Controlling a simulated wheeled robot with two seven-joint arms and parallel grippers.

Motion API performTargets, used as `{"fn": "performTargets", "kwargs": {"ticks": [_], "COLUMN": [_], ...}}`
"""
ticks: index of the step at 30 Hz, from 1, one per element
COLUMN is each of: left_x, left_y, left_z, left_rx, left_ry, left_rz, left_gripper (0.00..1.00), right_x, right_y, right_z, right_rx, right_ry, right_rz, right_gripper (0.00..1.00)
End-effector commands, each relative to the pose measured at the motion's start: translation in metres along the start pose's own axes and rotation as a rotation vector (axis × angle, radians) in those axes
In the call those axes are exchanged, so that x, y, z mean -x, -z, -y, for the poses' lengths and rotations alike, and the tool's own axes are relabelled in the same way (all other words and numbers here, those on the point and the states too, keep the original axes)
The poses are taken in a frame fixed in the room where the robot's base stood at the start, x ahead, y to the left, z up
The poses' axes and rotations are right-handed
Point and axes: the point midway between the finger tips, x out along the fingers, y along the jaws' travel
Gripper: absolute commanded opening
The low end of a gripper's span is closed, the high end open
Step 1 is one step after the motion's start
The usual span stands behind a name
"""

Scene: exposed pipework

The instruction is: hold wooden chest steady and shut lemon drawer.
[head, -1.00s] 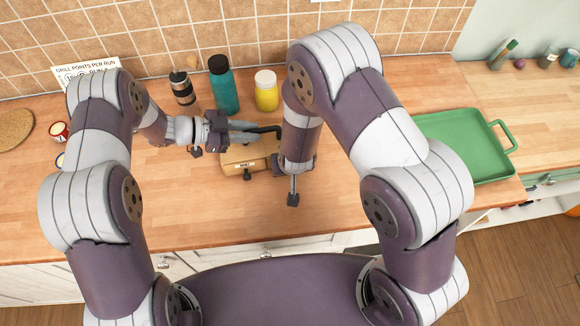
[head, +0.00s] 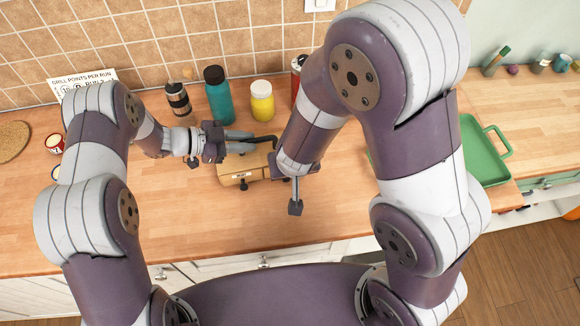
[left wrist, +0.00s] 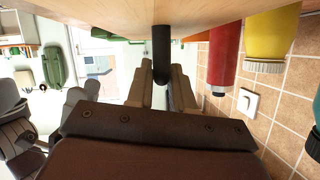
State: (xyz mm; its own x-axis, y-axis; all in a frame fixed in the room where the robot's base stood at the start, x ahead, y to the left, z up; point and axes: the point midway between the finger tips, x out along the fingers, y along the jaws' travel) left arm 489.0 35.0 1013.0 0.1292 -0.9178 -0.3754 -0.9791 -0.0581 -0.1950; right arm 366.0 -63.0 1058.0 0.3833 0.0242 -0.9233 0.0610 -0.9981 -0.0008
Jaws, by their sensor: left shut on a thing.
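The wooden chest (head: 236,168) sits on the counter, its front with a pale label plate and a dark knob (head: 243,185) facing me. My left gripper (head: 250,141) reaches in from the left above it and is shut on the chest's black handle (head: 268,138). The handle also shows between the fingers in the left wrist view (left wrist: 162,45). My right gripper (head: 296,205) points down in front of the chest's right end, seen edge-on, so its opening cannot be told. My right arm hides the chest's right part. I cannot tell which drawer is the lemon one or how far out it is.
Behind the chest stand a black-and-steel flask (head: 178,100), a teal bottle (head: 219,97), a yellow jar (head: 262,103) and a red bottle (head: 296,72). A green tray (head: 484,150) lies at right. The counter in front of the chest is clear.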

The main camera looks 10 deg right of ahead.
Motion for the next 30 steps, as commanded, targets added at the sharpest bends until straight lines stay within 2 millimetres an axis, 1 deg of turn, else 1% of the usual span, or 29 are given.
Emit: {"fn": "performTargets", "kwargs": {"ticks": [7, 8, 9, 10, 17, 20, 23, 27, 30], "left_x": [0.0, 0.0, 0.0, 0.0, 0.0, 0.005, 0.023, 0.061, 0.086], "left_y": [0.0, 0.0, 0.0, 0.0, 0.0, 0.0, 0.0, -0.001, -0.001], "left_z": [0.0, 0.0, 0.0, 0.0, 0.0, 0.001, 0.002, 0.001, 0.001], "left_rx": [-0.001, -0.001, 0.0, 0.0, 0.0, 0.0, 0.0, -0.001, 0.0], "left_ry": [0.0, 0.0, 0.001, 0.001, 0.001, 0.003, 0.005, 0.006, 0.005], "left_rz": [0.0, 0.0, 0.0, 0.0, 0.0, 0.0, 0.001, 0.002, 0.002], "left_gripper": [0.0, 0.31, 0.44, 0.51, 0.51, 0.51, 0.51, 0.51, 0.51], "right_x": [0.0, 0.0, 0.0, 0.0, -0.001, -0.001, 0.0, -0.001, -0.001], "right_y": [0.0, 0.0, 0.0, 0.0, 0.0, 0.0, 0.0, 0.0, 0.0], "right_z": [0.0, 0.0, 0.0, 0.0, 0.0, 0.0, 0.0, 0.0, 0.0], "right_rx": [0.0, 0.0, 0.0, 0.0, 0.0, 0.0, 0.0, 0.0, 0.0], "right_ry": [0.0, 0.0, 0.0, -0.001, -0.001, -0.001, -0.001, -0.001, -0.001], "right_rz": [0.0, 0.0, 0.0, 0.0, 0.0, 0.0, 0.0, 0.0, 0.0], "right_gripper": [0.47, 0.47, 0.47, 0.47, 0.47, 0.47, 0.47, 0.47, 0.47]}}
